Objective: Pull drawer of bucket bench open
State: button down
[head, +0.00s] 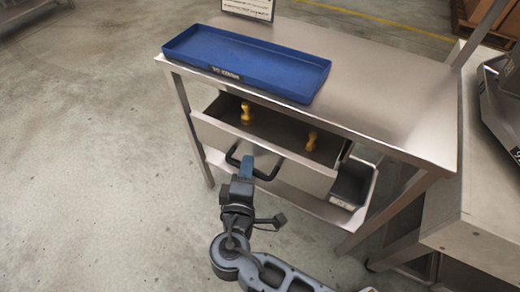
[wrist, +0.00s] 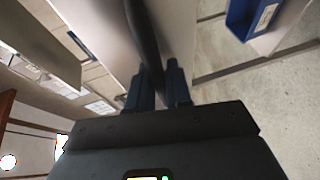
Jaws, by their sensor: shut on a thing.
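The bucket bench (head: 385,95) is a steel table with a drawer under its top. The drawer (head: 300,172) stands pulled out part way, and its inside shows with two yellow objects (head: 246,114) in it. A black bar handle (head: 275,173) sticks out from the drawer front. My gripper (head: 247,167) is at the left part of this handle, shut on it. In the wrist view the dark handle bar (wrist: 143,35) runs between the fingertips (wrist: 158,85). The fingers hide part of the handle.
A blue tray (head: 205,63) lies on the bench top, with a small sign (head: 248,8) behind it. A lower shelf holds a grey bin (head: 352,183) at the right. Another steel table (head: 480,215) stands to the right. The floor at left is clear.

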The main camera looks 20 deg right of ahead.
jog(key=s+a, duration=0.6)
jog(key=a, duration=0.2)
jog(key=shift+a+b, duration=0.25)
jog(key=shift+b, duration=0.05)
jog(key=shift+s, duration=0.1)
jog(key=c, duration=1.1)
grip_release()
jog(key=shift+v, duration=3.85)
